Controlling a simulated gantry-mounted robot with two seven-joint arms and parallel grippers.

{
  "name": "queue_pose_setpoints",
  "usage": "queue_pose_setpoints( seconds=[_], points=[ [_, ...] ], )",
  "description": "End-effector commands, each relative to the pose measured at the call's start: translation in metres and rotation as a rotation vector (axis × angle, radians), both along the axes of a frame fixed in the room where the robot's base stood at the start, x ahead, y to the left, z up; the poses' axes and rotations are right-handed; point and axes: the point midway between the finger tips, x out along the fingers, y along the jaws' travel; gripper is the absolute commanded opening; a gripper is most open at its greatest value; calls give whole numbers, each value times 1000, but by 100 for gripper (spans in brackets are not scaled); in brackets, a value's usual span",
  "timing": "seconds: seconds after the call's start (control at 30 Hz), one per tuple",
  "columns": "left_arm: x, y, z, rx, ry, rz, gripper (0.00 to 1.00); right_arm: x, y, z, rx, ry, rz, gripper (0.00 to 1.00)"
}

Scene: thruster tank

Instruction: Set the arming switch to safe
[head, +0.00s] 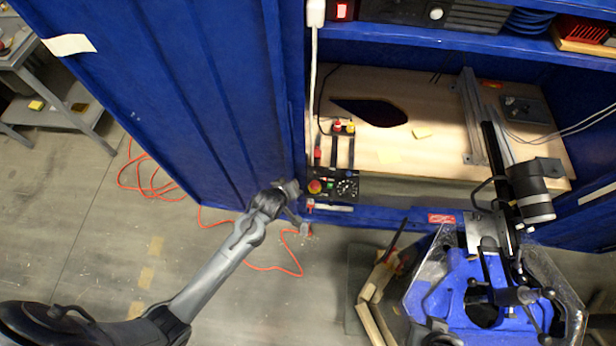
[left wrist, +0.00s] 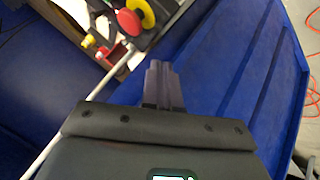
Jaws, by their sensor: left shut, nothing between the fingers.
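A small black control panel (head: 345,189) sits at the lower left front edge of the blue cabinet. It carries a red mushroom button on a yellow ring (head: 315,186) and a dial (head: 347,187). In the left wrist view the button (left wrist: 130,20) is at the top, with a small red part (left wrist: 110,55) and a yellow-tipped part (left wrist: 89,41) beside it. Which of these is the arming switch I cannot tell for sure. My left gripper (head: 303,228) is shut and empty, just left of and below the panel. Its closed fingers (left wrist: 163,82) point toward the panel, apart from it.
A white cable (head: 313,90) runs down the cabinet's left post. The blue cabinet door (head: 190,100) stands left of my gripper. A blue machine with a black column (head: 470,280) stands at the right.

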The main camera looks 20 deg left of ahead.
Motion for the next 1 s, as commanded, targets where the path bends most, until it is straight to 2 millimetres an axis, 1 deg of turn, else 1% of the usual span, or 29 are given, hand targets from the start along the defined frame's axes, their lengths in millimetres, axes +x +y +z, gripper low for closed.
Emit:
queue_pose_setpoints(
  seconds=[0.03,0.27,0.4,0.6,1.0],
  points=[
    [8,0,-9,2,0,0,0,0,-1,-5,-2,0,1,38],
    [36,1,-39,1,0,-1,0,0,-2,-14,-7,0,4,38],
    [51,-12,-32,-1,-3,-1,0,0,-2,-13,-7,1,4,38],
    [62,-22,-29,-1,-1,0,0,0,-1,-13,-5,1,3,38],
    [65,-24,-28,0,0,0,0,0,1,-13,4,1,-2,38]
  ],
)
